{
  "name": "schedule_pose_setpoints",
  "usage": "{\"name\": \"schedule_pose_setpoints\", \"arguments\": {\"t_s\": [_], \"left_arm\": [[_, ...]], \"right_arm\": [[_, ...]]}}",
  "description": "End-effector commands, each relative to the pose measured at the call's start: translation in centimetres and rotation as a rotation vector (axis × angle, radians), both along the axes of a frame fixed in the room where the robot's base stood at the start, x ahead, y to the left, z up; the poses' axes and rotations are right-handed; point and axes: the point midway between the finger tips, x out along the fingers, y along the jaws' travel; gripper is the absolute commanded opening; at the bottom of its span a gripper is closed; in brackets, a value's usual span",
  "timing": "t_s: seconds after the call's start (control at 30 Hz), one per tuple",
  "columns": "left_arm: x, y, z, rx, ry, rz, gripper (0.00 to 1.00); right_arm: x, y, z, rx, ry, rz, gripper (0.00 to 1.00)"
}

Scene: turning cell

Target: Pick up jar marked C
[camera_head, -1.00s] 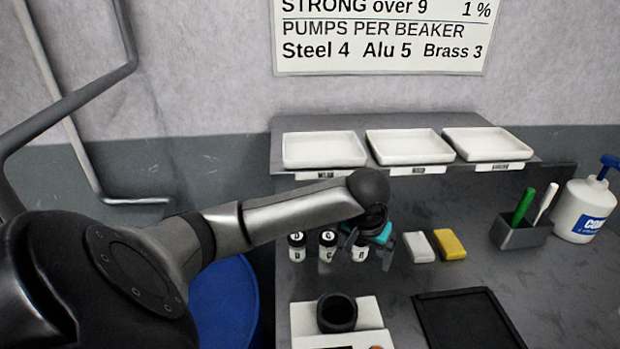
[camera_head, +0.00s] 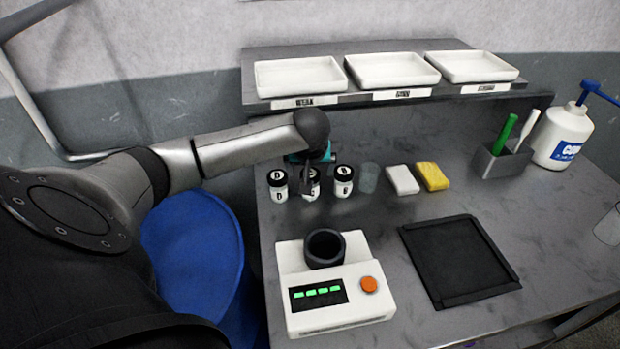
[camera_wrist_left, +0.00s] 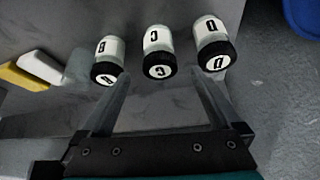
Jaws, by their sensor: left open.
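The jar marked C (camera_head: 309,186) stands in the middle of a row of three white jars with black lids, partly hidden by my left gripper in the head view. In the left wrist view, jar C (camera_wrist_left: 157,48) stands upright between the lines of the two fingers. My left gripper (camera_head: 308,172) is open; its fingers (camera_wrist_left: 160,95) reach toward jar C with nothing held. Jar D (camera_head: 278,186) is to its left in the head view and jar B (camera_head: 342,182) to its right. My right gripper is not in view.
A clear beaker (camera_head: 368,178), a white block (camera_head: 402,180) and a yellow block (camera_head: 432,176) stand right of the jars. A white device (camera_head: 336,312) with a black cup and a black tray (camera_head: 460,258) are in front. White trays (camera_head: 300,76) sit on the shelf behind.

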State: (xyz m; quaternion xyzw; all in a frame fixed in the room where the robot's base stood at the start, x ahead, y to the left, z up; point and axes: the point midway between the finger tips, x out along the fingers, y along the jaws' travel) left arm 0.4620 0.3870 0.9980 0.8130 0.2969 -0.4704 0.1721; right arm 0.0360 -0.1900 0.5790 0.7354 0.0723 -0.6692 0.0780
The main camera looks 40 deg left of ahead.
Motion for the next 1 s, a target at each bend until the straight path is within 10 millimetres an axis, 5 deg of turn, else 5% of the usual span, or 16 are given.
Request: {"name": "schedule_pose_setpoints", "arguments": {"t_s": [0.53, 0.87, 1.0], "left_arm": [[1.9, 1.6, -4.5, 0.0, 0.001, -0.001, 0.98], [2.1, 1.7, -4.8, 0.0, 0.001, -0.002, 0.98], [2.1, 1.7, -4.8, 0.0, 0.001, -0.002, 0.83]], "right_arm": [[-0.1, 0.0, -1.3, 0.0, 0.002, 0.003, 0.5], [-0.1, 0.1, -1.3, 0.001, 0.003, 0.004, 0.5], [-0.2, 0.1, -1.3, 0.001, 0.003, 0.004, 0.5]]}}
